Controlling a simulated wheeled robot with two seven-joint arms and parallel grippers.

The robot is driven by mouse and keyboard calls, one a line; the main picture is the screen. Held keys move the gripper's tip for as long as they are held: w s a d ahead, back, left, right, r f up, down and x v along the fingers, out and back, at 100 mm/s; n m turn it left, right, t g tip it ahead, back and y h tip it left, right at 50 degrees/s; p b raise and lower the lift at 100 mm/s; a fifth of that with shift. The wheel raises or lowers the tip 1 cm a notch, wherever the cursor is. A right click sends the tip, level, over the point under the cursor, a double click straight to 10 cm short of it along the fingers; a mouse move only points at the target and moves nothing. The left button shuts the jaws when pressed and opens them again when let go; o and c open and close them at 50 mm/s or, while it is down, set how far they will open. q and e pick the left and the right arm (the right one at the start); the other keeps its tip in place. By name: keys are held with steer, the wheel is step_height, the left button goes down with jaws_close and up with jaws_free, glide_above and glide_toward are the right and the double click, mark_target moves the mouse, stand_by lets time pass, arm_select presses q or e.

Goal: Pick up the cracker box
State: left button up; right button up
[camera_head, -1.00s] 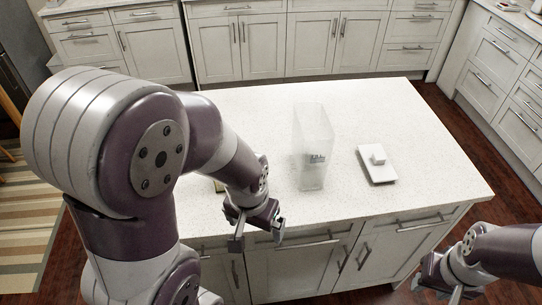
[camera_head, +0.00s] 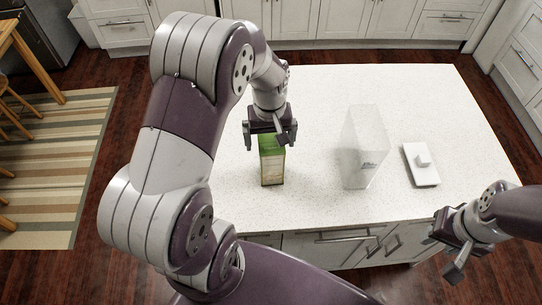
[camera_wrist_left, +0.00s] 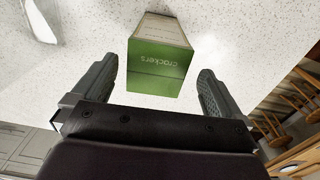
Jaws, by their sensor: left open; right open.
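The cracker box (camera_head: 272,165) stands upright on the white island, green on top with a paler lower part. In the left wrist view the box (camera_wrist_left: 160,62) shows the word "crackers" and lies ahead of my fingers, between their lines. My left gripper (camera_head: 270,139) is open at the top of the box and partly hides it in the head view. In the left wrist view the left gripper's fingers (camera_wrist_left: 156,88) are spread wide with nothing held. My right gripper (camera_head: 450,252) is open and empty, off the island's front edge at the right.
A clear, tall container (camera_head: 362,150) stands on the island (camera_head: 320,90) to the right of the box. A white flat item (camera_head: 421,170) with a small knob lies further right. The island's back and front left are clear.

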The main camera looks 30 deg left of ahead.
mark_target(271, 141)
arm_select(q)
steer(key=f, duration=0.3)
steer(key=shift+w+f+p, duration=0.1)
steer(key=shift+w+p, duration=0.25)
steer(key=shift+s+d+f, duration=0.1)
steer(key=shift+f, duration=0.15)
steer(key=shift+s+d, duration=0.1)
steer(key=shift+s, duration=0.2)
steer(key=shift+w, duration=0.1)
steer(key=c, duration=1.6)
